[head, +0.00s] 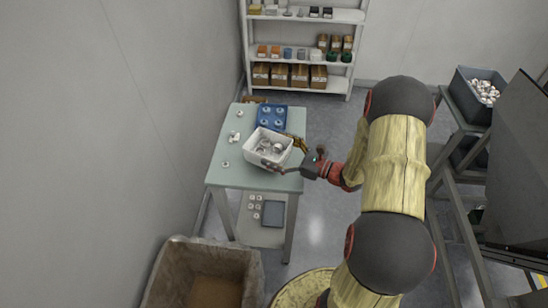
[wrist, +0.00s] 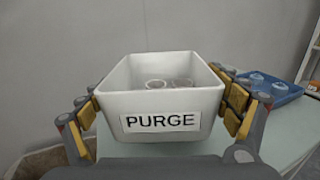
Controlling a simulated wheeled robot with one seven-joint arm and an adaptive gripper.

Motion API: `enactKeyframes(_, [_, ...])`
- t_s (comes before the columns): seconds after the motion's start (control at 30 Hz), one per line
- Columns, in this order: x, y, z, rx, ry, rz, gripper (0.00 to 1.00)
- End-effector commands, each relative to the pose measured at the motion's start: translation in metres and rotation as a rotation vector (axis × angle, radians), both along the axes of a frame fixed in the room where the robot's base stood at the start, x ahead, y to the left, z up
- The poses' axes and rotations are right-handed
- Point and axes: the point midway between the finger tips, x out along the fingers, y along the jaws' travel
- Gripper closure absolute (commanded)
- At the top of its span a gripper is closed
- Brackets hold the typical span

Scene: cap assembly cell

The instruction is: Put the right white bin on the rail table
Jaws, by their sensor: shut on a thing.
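One white bin (head: 256,154) shows in the head view, at the light green table (head: 228,174), with several small round parts inside. In the wrist view the white bin (wrist: 150,104) faces me, upright, with a "PURGE" label on its near wall. My gripper (wrist: 162,105) is shut on it, with yellow finger pads against its left and right walls. In the head view my gripper (head: 279,168) reaches it from the right. I cannot tell whether the bin's base touches the tabletop. No second white bin is in view.
A blue tray (head: 265,125) with round parts stands behind the bin. Loose caps (head: 225,164) lie on the table's left side. A stocked shelf (head: 301,62) stands at the back, a brown container (head: 160,278) at the front left, and a grey crate (head: 464,96) at the right.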

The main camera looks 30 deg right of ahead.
Motion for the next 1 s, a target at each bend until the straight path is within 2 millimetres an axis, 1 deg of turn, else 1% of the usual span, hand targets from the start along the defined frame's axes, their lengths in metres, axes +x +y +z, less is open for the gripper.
enactKeyframes(0.13, [0.008,-0.001,-0.011,0.001,0.001,0.000,0.43])
enactKeyframes(0.23, [0.008,-0.002,-0.028,0.002,0.001,-0.001,0.43])
enactKeyframes(0.33, [0.008,-0.002,-0.040,0.002,0.001,-0.001,0.43])
enactKeyframes(0.6, [0.008,-0.002,-0.039,0.001,-0.001,-0.001,0.43])
enactKeyframes(0.73, [0.008,-0.002,-0.043,0.000,0.000,-0.001,0.43])
enactKeyframes(0.77, [0.008,-0.002,-0.042,0.000,0.000,-0.001,0.09])
enactKeyframes(0.9, [0.008,-0.002,-0.042,0.000,0.000,-0.001,0.01])
enactKeyframes(1.0, [0.008,-0.002,-0.042,0.000,0.000,-0.001,0.00])
